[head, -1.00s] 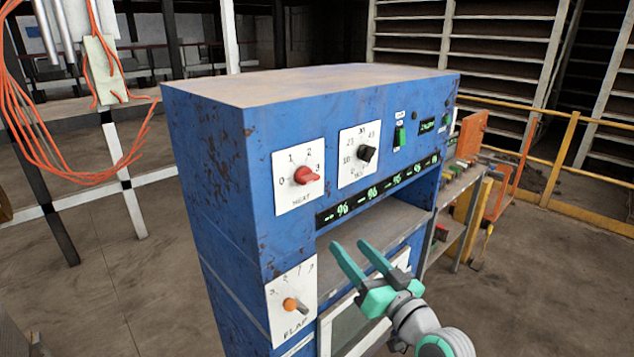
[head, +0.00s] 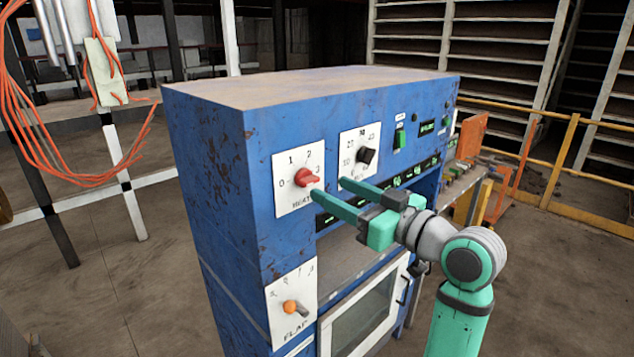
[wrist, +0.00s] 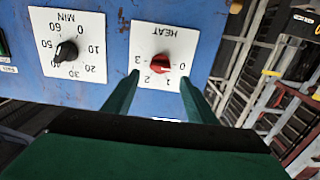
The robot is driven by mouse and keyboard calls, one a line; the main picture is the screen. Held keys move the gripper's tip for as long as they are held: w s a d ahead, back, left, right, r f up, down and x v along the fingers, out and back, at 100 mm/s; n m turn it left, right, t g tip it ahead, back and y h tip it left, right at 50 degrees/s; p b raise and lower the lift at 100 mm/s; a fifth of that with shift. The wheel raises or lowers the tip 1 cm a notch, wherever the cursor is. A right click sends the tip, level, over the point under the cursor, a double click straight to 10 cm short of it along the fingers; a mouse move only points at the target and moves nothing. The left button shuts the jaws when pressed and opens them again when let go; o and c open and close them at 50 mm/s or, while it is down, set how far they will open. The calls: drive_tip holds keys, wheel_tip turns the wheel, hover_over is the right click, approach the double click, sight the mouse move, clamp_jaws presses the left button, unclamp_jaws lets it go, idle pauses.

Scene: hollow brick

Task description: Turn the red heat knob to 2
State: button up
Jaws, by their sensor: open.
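The red heat knob (head: 306,178) sits on a white plate marked 0 to 3 with HEAT lettering, on the blue machine's front. Its pointer lies toward the 3. In the wrist view the red knob (wrist: 160,63) appears upside down, its pointer toward the 3 at left. My gripper (head: 330,187) is open and empty in front of the panel, slightly right of and below the knob in the head view. In the wrist view my gripper (wrist: 159,83) has its fingers on either side below the knob. I cannot tell whether the fingertips touch the plate.
A black MIN knob (head: 365,155) on its own plate is right of the heat plate. A green switch (head: 400,138) is further right. An orange FLAP knob (head: 290,307) is lower left, near an oven door (head: 362,318). A green-lettered display strip runs below the knobs.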

sight(314, 180)
drive_tip(key=shift+x, duration=3.1)
drive_tip(key=c, duration=1.1)
